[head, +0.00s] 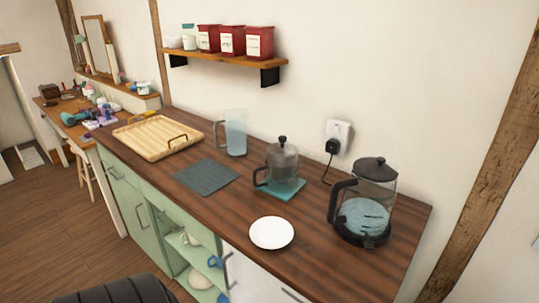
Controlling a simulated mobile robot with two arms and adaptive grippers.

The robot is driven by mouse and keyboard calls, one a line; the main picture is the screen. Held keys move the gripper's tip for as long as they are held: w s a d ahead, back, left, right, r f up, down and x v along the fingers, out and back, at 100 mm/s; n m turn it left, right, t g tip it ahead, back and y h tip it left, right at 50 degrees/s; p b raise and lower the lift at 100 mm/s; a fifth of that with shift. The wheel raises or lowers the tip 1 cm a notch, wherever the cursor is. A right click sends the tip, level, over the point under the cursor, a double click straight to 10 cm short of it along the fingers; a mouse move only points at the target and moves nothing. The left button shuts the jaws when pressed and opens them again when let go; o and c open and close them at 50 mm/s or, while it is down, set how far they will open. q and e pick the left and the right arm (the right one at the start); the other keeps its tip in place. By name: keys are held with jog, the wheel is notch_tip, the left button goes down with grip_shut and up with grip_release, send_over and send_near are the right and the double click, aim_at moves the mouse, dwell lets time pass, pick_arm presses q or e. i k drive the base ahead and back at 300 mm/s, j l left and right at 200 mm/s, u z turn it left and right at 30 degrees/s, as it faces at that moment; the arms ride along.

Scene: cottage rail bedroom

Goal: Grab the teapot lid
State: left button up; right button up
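The glass teapot (283,168) stands upright on a teal trivet (292,191) near the middle of the dark wooden counter. Its handle points left. The teapot lid (283,149), greyish with a black knob, sits on top of the pot. Neither of my grippers is in the head view.
A glass kettle (365,216) with a black handle stands to the right of the teapot. A white plate (271,233) lies in front. A shelf (222,58) with red canisters hangs above.

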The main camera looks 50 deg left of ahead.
aim_at(281, 154)
jog(key=u, duration=1.5)
jog(key=z, duration=0.15)
